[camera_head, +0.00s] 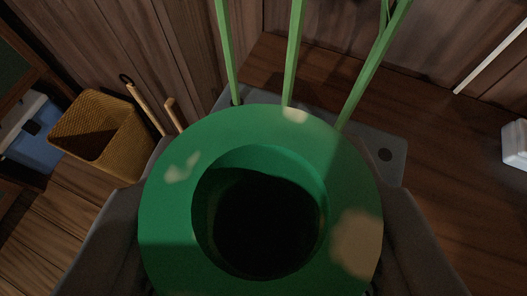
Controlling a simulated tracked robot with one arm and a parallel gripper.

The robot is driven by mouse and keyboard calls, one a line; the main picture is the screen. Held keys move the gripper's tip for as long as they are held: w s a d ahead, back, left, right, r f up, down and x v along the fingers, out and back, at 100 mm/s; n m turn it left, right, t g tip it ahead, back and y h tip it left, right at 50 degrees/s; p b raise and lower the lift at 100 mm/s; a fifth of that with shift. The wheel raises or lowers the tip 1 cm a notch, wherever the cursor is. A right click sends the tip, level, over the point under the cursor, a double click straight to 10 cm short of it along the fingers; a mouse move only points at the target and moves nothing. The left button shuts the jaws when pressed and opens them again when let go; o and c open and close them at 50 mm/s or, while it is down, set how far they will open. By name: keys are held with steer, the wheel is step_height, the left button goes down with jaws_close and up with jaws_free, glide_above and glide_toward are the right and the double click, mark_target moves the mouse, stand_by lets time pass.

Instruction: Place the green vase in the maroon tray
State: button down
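The green vase (165,215), with pale patches on its wide rim, fills the lower middle of the view. I look down into its dark round mouth. My gripper (268,205) has one grey finger on the left side of the vase and one on the right. Both fingers lie close against the vase, and it appears held between them. The vase's lower body and base are hidden below its rim. The maroon tray is not in view.
A grey plate (388,143) with a dark hole lies behind the vase, with several green stalks (295,50) rising there. A woven basket (100,130) and a blue-and-white box (32,135) stand left. A white object (515,145) is at the right edge. Wooden walls close the back.

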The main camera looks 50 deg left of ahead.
steer(key=shift+f+b, duration=1.15)
steer(key=shift+f, duration=0.6)
steer(key=c, duration=0.9)
jaws_free()
steer(key=shift+o, duration=0.2)
steer(key=shift+d+r, duration=0.1)
steer(key=shift+r, duration=0.05)
steer(key=p+v, duration=0.3)
steer(key=v, duration=0.8)
steer(key=shift+s+d+r, duration=0.15)
steer(key=shift+s+d, duration=0.1)
steer(key=shift+d, duration=0.05)
